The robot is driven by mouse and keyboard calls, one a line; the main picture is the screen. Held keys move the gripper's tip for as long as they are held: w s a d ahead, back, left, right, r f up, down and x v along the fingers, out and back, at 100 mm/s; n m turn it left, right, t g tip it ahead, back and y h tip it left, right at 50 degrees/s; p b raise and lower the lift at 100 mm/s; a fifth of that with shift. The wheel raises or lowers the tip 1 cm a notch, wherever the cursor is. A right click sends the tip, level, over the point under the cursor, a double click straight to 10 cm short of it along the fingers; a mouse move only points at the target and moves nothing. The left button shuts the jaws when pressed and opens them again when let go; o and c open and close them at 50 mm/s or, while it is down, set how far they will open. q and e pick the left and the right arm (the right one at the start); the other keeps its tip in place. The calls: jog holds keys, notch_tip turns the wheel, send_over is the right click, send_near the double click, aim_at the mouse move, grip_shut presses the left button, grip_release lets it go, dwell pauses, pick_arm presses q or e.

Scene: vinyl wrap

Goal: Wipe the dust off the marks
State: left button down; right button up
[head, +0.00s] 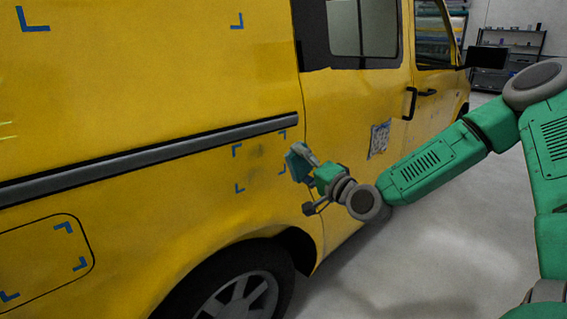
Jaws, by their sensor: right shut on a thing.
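A yellow van (190,105) fills the left and middle. Blue corner marks (238,151) frame a patch of its side above the wheel, with a faint dark dust smudge (257,153) inside. My right gripper (308,166) is shut on a small teal cloth or pad (296,164), just right of this frame. I cannot tell whether the teal thing touches the van. More blue marks show at the upper left (36,21), the top middle (237,21) and around the fuel flap (64,228). My left gripper is not in view.
A dark trim strip (150,155) runs along the van above the framed patch. The rear wheel (240,295) is below. A printed sheet (379,139) is on the door, near my right arm. Grey floor (430,235) is open at the right; shelves (512,45) stand behind.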

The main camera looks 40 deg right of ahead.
aim_at(239, 176)
jog(key=a+f+m+g+p, duration=0.1)
jog(key=a+f+m+p, duration=0.3)
jog(key=a+m, duration=0.65)
jog(key=shift+n, duration=0.85)
jog(key=shift+w+a+r, duration=0.15)
jog(key=shift+w+a, duration=0.15)
jog(key=shift+w, duration=0.7)
jog(key=shift+w+a+r, duration=0.1)
jog(key=shift+w+a, duration=0.2)
jog(key=shift+w, duration=0.7)
jog(key=shift+w+a+r, duration=0.15)
jog(key=shift+w+a, duration=0.15)
jog(key=shift+w, duration=0.7)
jog(key=shift+w+a+b, duration=0.1)
jog(key=shift+w+b, duration=0.25)
jog(key=shift+w, duration=0.55)
